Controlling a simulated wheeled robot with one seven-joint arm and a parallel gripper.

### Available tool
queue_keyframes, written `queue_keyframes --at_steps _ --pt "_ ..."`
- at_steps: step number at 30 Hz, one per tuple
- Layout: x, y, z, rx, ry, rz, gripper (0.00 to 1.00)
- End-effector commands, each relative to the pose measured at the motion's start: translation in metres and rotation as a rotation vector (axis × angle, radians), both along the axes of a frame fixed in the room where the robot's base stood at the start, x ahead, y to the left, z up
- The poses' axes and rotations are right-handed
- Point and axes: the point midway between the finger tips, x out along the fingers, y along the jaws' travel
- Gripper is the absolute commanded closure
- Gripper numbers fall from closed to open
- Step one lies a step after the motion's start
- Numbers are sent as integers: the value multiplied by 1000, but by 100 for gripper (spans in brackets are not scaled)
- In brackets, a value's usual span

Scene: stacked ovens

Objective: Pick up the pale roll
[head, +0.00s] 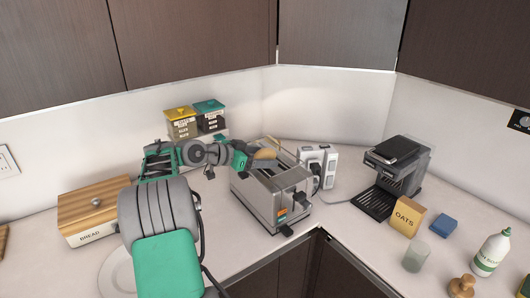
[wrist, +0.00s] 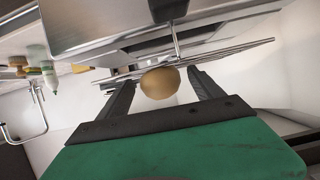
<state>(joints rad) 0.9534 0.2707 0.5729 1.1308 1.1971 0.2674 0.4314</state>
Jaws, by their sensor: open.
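The pale roll (wrist: 160,83) is a rounded tan piece in the middle of the wrist view, between the two dark fingers of my gripper (wrist: 161,76). The fingers are apart, one on each side of it; I cannot tell whether either touches it. In the head view the tan roll (head: 265,154) shows at the top of the silver toaster (head: 262,200), just beyond the green end of my gripper (head: 250,156). My arm reaches it from the left. The roll's underside is hidden in the head view.
A bread box (head: 90,212) stands at the left. Two canisters (head: 182,124) are behind my arm. A power strip (head: 318,165), coffee machine (head: 398,170), oats box (head: 407,217), glass (head: 415,256) and soap bottle (head: 491,252) are to the right. Thin metal bars cross close by in the wrist view.

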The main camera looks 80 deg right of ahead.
Motion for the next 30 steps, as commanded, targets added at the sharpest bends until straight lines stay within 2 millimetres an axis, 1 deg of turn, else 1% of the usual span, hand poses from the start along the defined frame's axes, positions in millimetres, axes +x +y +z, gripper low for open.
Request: queue_keyframes --at_steps 3,8,30 --pt "-5 -6 -4 1 0 0 24" --pt "-4 -6 -4 1 -1 2 24" --pt "-3 -5 -4 2 -1 4 84"
